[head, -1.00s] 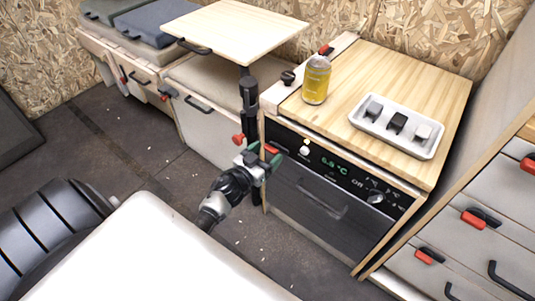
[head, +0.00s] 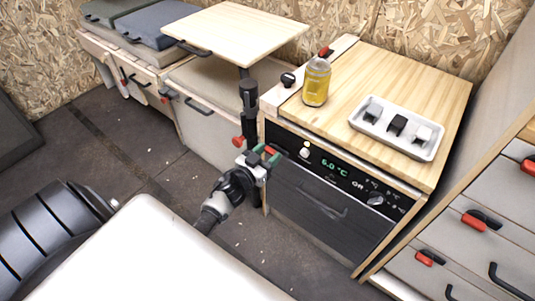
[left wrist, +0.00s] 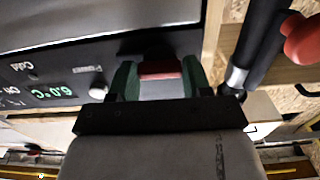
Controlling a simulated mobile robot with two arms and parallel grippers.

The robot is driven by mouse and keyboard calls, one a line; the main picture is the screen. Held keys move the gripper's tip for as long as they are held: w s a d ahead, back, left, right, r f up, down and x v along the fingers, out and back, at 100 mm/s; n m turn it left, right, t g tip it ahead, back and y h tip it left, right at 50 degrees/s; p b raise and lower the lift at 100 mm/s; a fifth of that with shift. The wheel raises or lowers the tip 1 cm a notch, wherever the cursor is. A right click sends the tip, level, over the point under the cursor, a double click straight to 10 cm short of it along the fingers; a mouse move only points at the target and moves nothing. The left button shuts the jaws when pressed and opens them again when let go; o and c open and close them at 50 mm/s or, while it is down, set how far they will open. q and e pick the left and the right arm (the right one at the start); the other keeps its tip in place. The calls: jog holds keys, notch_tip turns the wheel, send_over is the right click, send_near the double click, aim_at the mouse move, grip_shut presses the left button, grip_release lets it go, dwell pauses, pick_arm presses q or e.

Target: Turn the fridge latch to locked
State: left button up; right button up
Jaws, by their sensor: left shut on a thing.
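The fridge (head: 318,205) is a dark-fronted box under a light wooden top, with a lit green display reading about 6.0 °C. Its red latch (left wrist: 160,69) sits at the upper left corner of the front. My left gripper (head: 266,154) is at that corner, shut on the latch, with a green finger on each side of it in the left wrist view (left wrist: 160,78). The fingers hide much of the latch, so I cannot tell its exact angle. My right gripper is not in view.
A yellow bottle (head: 316,82) and a white tray (head: 427,152) with several small blocks stand on the fridge top. A black table post (head: 249,100) with a red knob (head: 238,141) is close left of my gripper. Drawers (head: 455,235) with red latches stand at right.

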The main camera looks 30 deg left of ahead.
pick_arm(q)
jog(key=m, duration=0.3)
jog(key=shift+m, duration=2)
jog(key=shift+f+m, duration=0.1)
jog(key=shift+m, duration=0.8)
jog(key=m+b, duration=0.1)
jog(key=m, duration=0.4)
jog(key=shift+m+b, duration=0.5)
jog(key=shift+m, duration=1.5)
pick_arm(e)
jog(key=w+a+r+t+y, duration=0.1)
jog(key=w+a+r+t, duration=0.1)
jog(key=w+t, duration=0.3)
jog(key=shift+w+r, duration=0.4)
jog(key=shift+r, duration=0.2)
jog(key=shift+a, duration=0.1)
